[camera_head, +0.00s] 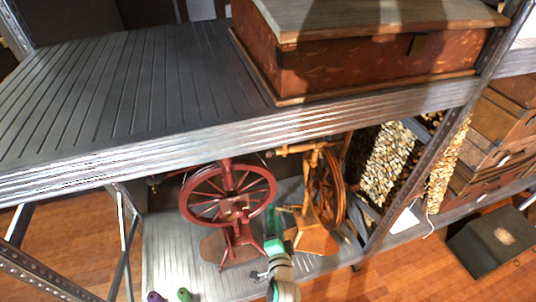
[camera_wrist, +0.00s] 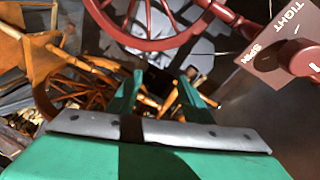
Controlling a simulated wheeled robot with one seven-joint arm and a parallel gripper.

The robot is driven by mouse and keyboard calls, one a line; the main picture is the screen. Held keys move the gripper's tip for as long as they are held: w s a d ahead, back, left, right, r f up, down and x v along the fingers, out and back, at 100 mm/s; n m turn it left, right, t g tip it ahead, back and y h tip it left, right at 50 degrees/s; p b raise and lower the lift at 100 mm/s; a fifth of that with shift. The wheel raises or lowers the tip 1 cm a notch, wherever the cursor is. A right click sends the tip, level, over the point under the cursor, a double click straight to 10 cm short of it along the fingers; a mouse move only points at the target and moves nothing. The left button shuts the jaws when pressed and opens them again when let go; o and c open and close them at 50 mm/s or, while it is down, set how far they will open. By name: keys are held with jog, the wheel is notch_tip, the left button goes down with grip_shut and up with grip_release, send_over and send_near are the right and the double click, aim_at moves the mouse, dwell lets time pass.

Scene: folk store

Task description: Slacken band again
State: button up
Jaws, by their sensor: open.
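A red spinning wheel (camera_head: 228,175) stands on the lower shelf in the head view. Its red rim (camera_wrist: 150,45) crosses the top of the wrist view. My green gripper (camera_head: 272,218) is just right of the red wheel in the head view. In the wrist view my gripper (camera_wrist: 159,92) is open, with nothing between its fingers, below the rim and left of the plate.
An orange-brown spinning wheel (camera_head: 325,190) stands close on the right; its wooden parts (camera_wrist: 25,55) fill the wrist view's left. The metal upper shelf (camera_head: 120,90) overhangs, carrying a red-brown chest (camera_head: 375,68). Small purple (camera_head: 154,296) and green (camera_head: 184,294) objects sit at the shelf's front left.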

aim_at(269, 156)
jog(key=w+r+m+y, duration=0.2)
jog(key=w+r+m, duration=0.1)
jog(key=w+r, duration=0.8)
jog(key=shift+t, duration=0.3)
jog(key=w+f, duration=0.1)
jog(key=w, duration=0.3)
jog(key=w+a+f, duration=0.1)
jog(key=w, duration=0.3)
jog(key=w+a+f, duration=0.1)
jog(key=w, duration=0.2)
jog(key=shift+w+a, duration=0.1)
jog(key=shift+w, duration=0.3)
jog(key=c, duration=1.1)
